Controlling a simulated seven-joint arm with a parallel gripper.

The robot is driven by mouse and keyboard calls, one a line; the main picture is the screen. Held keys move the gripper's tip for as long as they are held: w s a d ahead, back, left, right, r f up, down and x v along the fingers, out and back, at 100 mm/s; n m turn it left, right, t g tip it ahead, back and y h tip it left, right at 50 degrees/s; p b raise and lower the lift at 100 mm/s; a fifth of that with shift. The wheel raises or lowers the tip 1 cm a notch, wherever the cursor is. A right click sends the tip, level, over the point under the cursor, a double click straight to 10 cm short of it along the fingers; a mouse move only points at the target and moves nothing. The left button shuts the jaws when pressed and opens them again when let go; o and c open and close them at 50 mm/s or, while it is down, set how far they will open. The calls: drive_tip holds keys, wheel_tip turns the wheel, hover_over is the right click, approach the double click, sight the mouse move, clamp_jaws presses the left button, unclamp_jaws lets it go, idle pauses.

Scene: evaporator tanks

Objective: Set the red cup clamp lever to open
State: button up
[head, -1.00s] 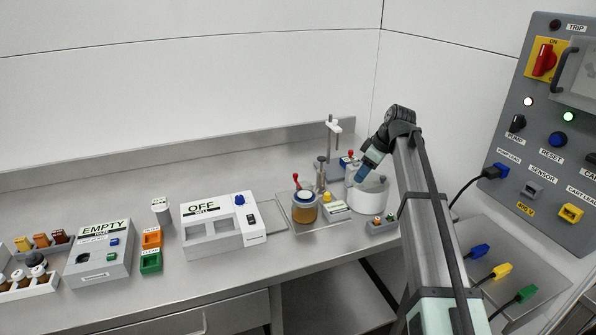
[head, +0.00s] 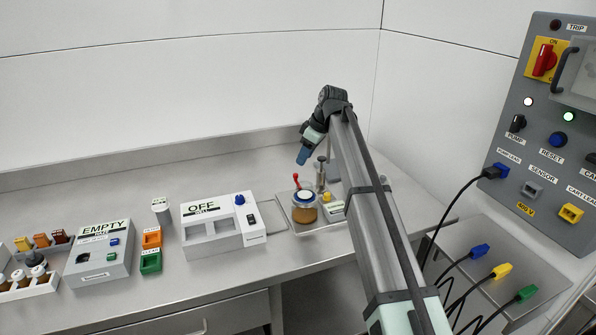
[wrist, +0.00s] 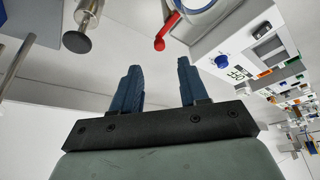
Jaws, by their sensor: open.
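The red clamp lever (head: 296,180) stands upright at the left of the amber cup with a blue and white top (head: 304,208). In the wrist view the red lever (wrist: 168,27) shows beyond the fingertips, between them in picture width, with its rounded end toward me. Part of the cup's white and blue top (wrist: 203,12) shows to its right. My gripper (head: 304,158) is above and slightly behind the cup in the head view, apart from the lever. In the wrist view its two blue fingers (wrist: 157,72) are spread with nothing between them.
A metal plunger or knob (wrist: 78,40) is left of the lever in the wrist view. A white OFF box (head: 216,238) stands left of the cup's tray (head: 318,229). My arm hides things to the right. The bench behind the OFF box is clear.

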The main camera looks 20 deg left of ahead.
drive_tip(key=x, duration=0.7)
drive_tip(key=shift+f, duration=0.15)
clamp_jaws()
idle(0.3)
